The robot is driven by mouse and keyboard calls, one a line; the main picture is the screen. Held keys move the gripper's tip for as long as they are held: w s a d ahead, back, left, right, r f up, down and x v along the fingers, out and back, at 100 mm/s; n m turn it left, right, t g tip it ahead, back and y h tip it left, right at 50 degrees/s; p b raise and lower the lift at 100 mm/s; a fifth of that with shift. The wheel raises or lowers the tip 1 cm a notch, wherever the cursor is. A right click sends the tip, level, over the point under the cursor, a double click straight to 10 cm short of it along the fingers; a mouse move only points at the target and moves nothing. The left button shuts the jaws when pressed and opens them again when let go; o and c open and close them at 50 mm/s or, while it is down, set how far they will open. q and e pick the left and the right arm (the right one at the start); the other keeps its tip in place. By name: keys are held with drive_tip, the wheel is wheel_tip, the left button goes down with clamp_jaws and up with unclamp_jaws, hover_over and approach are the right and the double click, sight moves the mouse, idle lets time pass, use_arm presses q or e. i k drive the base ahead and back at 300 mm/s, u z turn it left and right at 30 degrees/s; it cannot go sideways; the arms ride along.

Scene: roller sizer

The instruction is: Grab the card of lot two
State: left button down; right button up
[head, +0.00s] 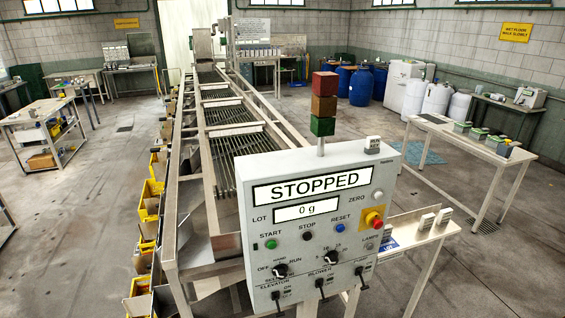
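Several small white cards or blocks are near the control panel (325,215). One white block (373,144) with small dark print stands on the panel's top right edge. Two pale card-like pieces, one (427,221) left of the other (444,216), stand on a narrow white side table (408,236) right of the panel. Another small pale piece (387,235) is close to the panel's right edge, partly hidden. The print is too small to tell which is lot two. Neither of my grippers is in view.
The panel reads STOPPED and 0 g, with a red emergency button (373,218) and a stacked lamp (323,103). The long roller machine (225,130) runs back behind it, with yellow bins (151,190) along its left.

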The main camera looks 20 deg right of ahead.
sight(387, 228)
drive_tip(key=z, duration=1.35)
